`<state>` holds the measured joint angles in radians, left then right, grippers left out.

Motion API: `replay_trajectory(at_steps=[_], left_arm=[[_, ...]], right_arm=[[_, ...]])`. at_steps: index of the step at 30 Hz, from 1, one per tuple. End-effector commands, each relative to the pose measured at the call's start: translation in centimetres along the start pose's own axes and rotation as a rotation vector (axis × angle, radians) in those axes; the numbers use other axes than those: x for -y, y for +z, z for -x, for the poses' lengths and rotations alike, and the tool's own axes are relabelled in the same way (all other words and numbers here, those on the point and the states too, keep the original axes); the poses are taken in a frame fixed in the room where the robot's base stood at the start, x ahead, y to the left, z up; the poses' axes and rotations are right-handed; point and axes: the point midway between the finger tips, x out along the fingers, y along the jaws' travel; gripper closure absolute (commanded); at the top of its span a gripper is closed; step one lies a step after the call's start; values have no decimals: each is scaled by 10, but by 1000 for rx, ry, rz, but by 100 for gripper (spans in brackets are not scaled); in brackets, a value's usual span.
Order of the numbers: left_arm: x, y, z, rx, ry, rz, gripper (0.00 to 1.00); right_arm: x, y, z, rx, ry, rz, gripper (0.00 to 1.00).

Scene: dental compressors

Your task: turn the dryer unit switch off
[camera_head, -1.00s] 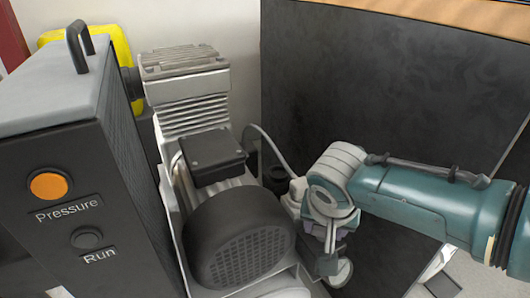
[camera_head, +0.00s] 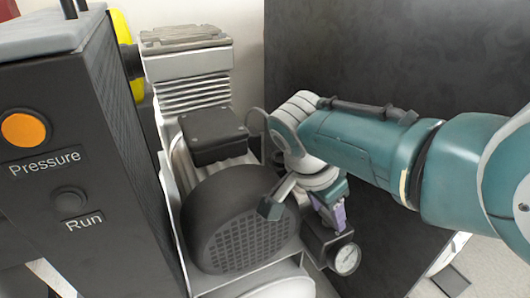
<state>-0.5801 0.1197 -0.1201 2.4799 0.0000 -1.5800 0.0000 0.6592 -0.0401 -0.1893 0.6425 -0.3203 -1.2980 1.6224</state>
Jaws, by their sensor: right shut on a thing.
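No switch marked as the dryer unit switch can be made out. A dark control box (camera_head: 85,150) stands at the left, with an orange button (camera_head: 24,130) marked "Pressure" and a dark round button (camera_head: 70,201) marked "Run". My right gripper (camera_head: 334,222) points down beside the compressor motor (camera_head: 245,225), just above a round gauge (camera_head: 345,259). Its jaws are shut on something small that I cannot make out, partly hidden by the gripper. A purple part shows at the fingers. My left gripper is not in view.
The ribbed compressor head (camera_head: 190,80) rises behind the motor. A large dark panel (camera_head: 420,60) stands behind my right arm. A yellow object (camera_head: 122,28) is partly hidden behind the control box. Some pale floor shows at the lower right.

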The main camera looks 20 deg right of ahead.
Motion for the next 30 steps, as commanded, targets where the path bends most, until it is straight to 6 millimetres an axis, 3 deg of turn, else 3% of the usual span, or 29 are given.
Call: replay_trajectory(at_steps=[14, 15, 23, 30], left_arm=[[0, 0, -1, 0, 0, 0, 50], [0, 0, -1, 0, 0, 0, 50], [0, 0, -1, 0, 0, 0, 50], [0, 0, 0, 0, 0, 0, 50]], right_arm=[[0, -1, 0, -1, 6, -15, 100], [0, -1, 0, -1, 5, -15, 44], [0, -1, 0, -1, 5, -14, 15], [0, 0, 1, 0, 5, -14, 15]])
